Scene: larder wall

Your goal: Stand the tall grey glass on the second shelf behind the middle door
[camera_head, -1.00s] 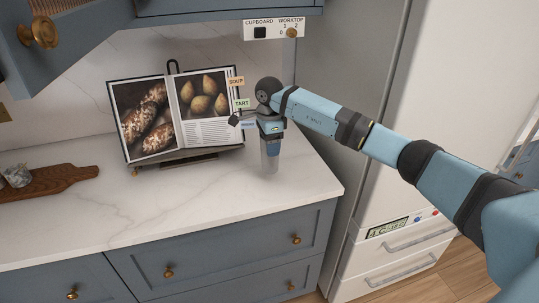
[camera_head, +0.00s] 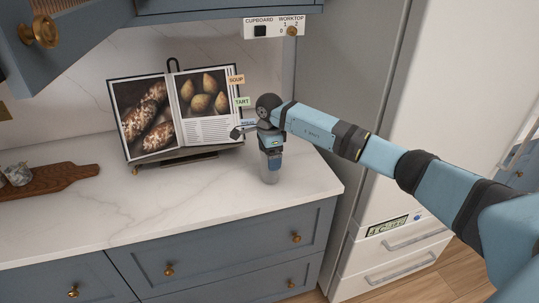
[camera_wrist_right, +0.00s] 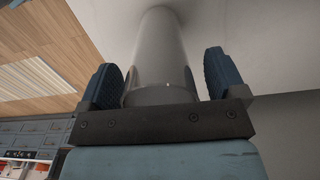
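The tall grey glass (camera_head: 271,171) stands upright on the white worktop, right of the cookbook. It is see-through and its upper part is hidden by my right gripper (camera_head: 271,153). The right gripper points down over it. In the right wrist view, the glass (camera_wrist_right: 160,60) runs away between the two dark blue fingers of my right gripper (camera_wrist_right: 163,70). Narrow gaps seem to show between glass and fingers, so the gripper looks open around it. My left gripper is not in view. No second shelf shows.
An open cookbook (camera_head: 180,115) with coloured tabs stands close left of the gripper. A wooden board (camera_head: 50,180) lies at the left. A blue cupboard door (camera_head: 70,45) hangs open above. A tall white appliance (camera_head: 455,110) stands right. The front worktop is clear.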

